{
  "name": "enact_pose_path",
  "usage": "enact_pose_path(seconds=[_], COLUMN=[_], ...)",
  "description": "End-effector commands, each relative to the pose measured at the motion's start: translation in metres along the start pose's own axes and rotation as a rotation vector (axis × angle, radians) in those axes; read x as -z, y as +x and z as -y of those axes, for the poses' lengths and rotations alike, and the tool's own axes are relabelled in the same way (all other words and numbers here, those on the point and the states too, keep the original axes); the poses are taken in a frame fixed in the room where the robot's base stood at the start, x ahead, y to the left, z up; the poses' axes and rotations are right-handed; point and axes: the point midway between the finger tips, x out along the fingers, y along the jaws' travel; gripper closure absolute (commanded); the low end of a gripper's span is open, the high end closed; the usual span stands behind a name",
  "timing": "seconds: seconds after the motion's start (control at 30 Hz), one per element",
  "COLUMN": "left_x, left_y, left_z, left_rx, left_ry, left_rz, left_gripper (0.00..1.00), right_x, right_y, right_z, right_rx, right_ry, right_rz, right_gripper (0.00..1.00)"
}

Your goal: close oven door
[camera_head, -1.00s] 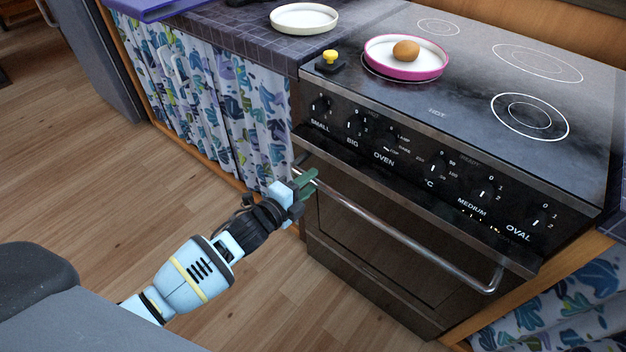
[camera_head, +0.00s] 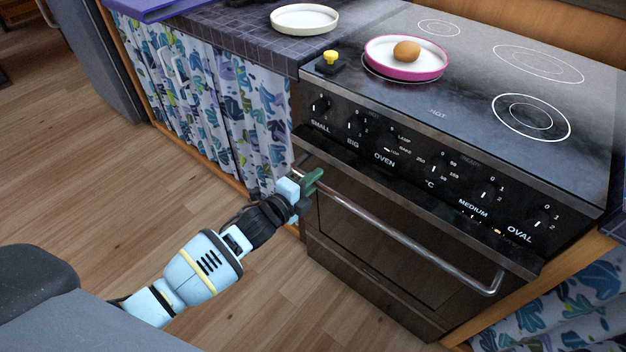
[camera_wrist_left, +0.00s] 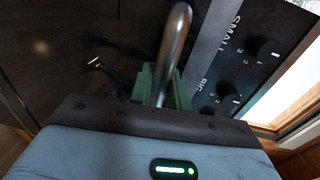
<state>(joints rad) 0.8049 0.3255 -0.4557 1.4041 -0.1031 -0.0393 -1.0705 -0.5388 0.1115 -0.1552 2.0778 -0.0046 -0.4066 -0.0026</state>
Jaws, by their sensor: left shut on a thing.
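The oven door (camera_head: 375,250) is dark and sits below the knob panel at the front of the stove. It looks upright and near the oven front; I cannot tell if it is fully shut. Its metal handle bar (camera_head: 410,243) runs across the door's top. My left gripper (camera_head: 313,180) is at the left end of the bar. In the left wrist view, the green fingers (camera_wrist_left: 161,88) sit on both sides of the handle bar (camera_wrist_left: 176,40), shut on it. My right gripper does not show.
The black stovetop (camera_head: 470,60) carries a pink-rimmed plate (camera_head: 385,66) with a brown round item (camera_head: 406,51). A white plate (camera_head: 304,18) is on the tiled counter. A patterned curtain (camera_head: 215,110) hangs left of the oven. The wooden floor (camera_head: 90,170) is clear.

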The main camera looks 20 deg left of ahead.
Motion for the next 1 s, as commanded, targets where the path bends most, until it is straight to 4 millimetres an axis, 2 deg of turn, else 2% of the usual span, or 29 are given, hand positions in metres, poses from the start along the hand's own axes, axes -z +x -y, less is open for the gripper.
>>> enact_pose_path(seconds=[0.17, 0.5, 0.9, 0.93, 1.0], left_x=[0.000, 0.001, 0.000, 0.000, 0.000], left_y=[0.006, 0.044, 0.049, 0.049, 0.049], left_z=[0.003, 0.012, 0.015, 0.015, 0.015], left_rx=[-0.009, -0.092, -0.098, -0.097, -0.097], left_ry=[-0.001, 0.000, 0.000, 0.000, 0.000], left_rz=[-0.002, -0.003, 0.000, 0.000, 0.000], left_gripper=[1.00, 1.00, 1.00, 0.78, 0.69], right_x=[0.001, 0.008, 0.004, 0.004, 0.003], right_y=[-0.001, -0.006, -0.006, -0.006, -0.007], right_z=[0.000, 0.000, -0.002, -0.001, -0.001], right_rx=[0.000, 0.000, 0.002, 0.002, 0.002], right_ry=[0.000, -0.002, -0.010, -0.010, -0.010], right_rz=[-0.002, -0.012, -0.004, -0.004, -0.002], right_gripper=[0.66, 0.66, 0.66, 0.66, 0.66])
